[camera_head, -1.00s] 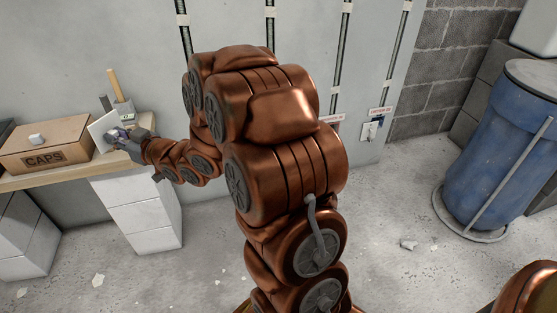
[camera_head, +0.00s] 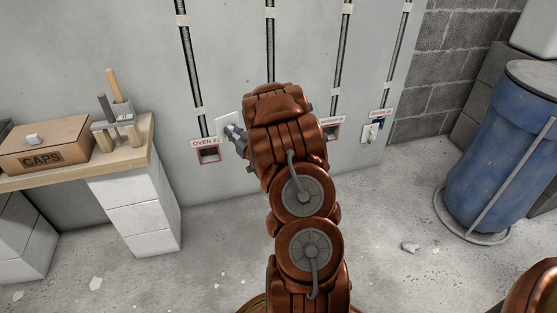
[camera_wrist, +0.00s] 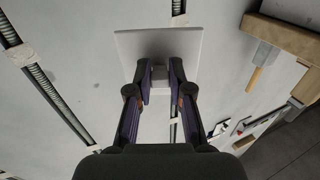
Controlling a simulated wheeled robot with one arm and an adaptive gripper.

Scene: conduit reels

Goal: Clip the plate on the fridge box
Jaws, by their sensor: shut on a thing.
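A square white plate (camera_head: 226,121) is held near the wall, just right of the OVEN 2 box. My gripper (camera_head: 236,134) is shut on it, partly hidden by my arm. In the wrist view both fingers (camera_wrist: 160,78) pinch a small block at the middle of the plate (camera_wrist: 133,46). The OVEN 2 wall box (camera_head: 208,155) is a red-framed recess. Another red-framed box (camera_head: 332,132) shows right of my arm, its label partly covered. A further box (camera_head: 370,133) at the right has a light plate on it. I cannot read which label says fridge.
A wooden bench (camera_head: 128,156) at the left carries a CAPS carton (camera_head: 45,146) and a tool holder (camera_head: 122,112). Conduits (camera_head: 190,60) run down the wall. A blue barrel (camera_head: 500,150) stands at the right. The floor between is mostly clear.

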